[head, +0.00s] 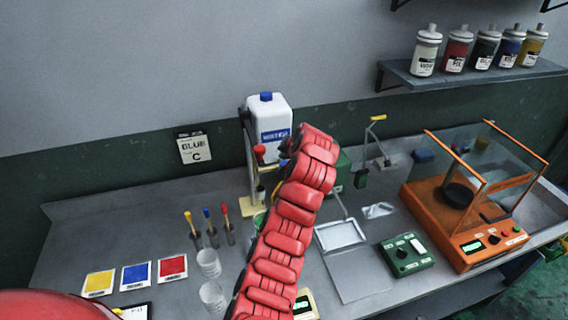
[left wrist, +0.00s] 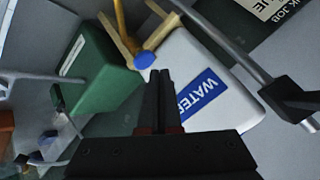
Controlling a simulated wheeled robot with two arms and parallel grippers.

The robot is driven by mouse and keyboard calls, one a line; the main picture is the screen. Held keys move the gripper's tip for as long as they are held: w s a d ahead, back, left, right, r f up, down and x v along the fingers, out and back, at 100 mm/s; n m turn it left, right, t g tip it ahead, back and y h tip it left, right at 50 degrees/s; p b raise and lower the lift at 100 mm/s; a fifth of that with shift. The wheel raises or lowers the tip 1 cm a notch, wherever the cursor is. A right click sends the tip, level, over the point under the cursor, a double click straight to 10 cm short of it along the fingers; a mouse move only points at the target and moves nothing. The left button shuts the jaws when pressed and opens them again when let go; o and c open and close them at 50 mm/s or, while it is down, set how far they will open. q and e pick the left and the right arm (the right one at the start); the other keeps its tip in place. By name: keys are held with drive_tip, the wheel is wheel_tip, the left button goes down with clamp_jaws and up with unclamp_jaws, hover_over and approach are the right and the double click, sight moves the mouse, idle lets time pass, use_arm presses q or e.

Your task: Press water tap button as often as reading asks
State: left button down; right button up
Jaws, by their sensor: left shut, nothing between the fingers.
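The white water jug (head: 268,122) with a blue cap and a blue label stands at the back of the bench; it also shows in the left wrist view (left wrist: 205,85). My left gripper (left wrist: 160,75) is shut and empty, with its fingertips in front of the jug. A round blue knob (left wrist: 144,60) on a brass-coloured stem shows just beyond the fingertips, and I cannot tell whether they touch. In the head view my red left arm hides much of the jug's front right side. The wall card (head: 194,149) reads BLUE and C. My right gripper is out of view.
An orange balance (head: 466,240) with glass panels and a green control box (head: 407,254) stand at the right. Yellow, blue and red cards (head: 136,276), droppers and clear cups (head: 209,263) are at the left. A shelf (head: 470,80) holds several bottles.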

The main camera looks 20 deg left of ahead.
sight(284, 165)
use_arm(q)
drive_tip(key=shift+f+b, duration=0.35)
drive_tip(key=shift+f, duration=0.1)
drive_tip(key=shift+f+b, duration=0.4)
drive_tip(key=shift+f, duration=0.2)
idle(0.6)
idle(0.4)
drive_tip(key=shift+r+p, duration=0.4)
drive_tip(key=shift+r, duration=0.7)
drive_tip(key=shift+r+p, duration=1.2)
drive_tip(key=shift+r, duration=1.3)
drive_tip(key=shift+f, duration=0.1)
